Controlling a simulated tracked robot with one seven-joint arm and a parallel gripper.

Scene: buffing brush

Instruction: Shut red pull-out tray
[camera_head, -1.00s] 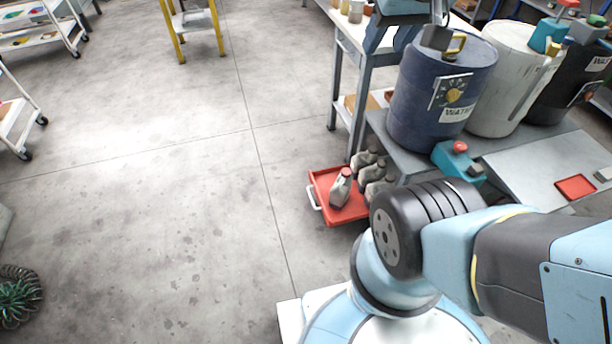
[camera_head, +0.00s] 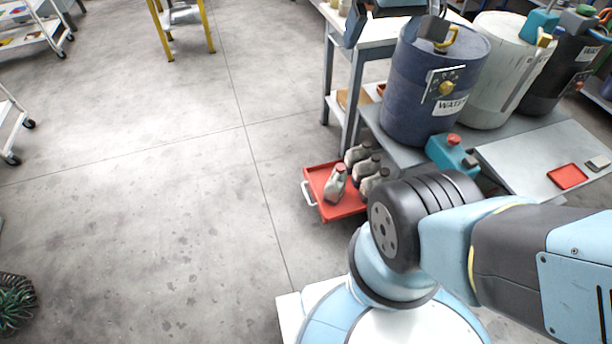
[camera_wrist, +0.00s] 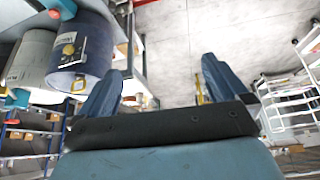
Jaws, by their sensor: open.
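The red pull-out tray (camera_head: 345,207) is low beside the bench with the drums, pulled out from under it to the left. It has a white handle (camera_head: 307,193) on its left side. Several grey bottles (camera_head: 335,184) with dark red caps stand on it and toward its back; my arm is close in front of its right side in the head view. My gripper (camera_wrist: 160,88) shows in the wrist view with its two blue fingers wide apart and nothing between them. The tray is not visible in the wrist view.
A blue drum (camera_head: 434,80) and a white drum (camera_head: 500,75) stand on the bench above the tray. The floor (camera_head: 150,190) left of the tray is clear. A yellow-legged stand (camera_head: 185,25) is farther back.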

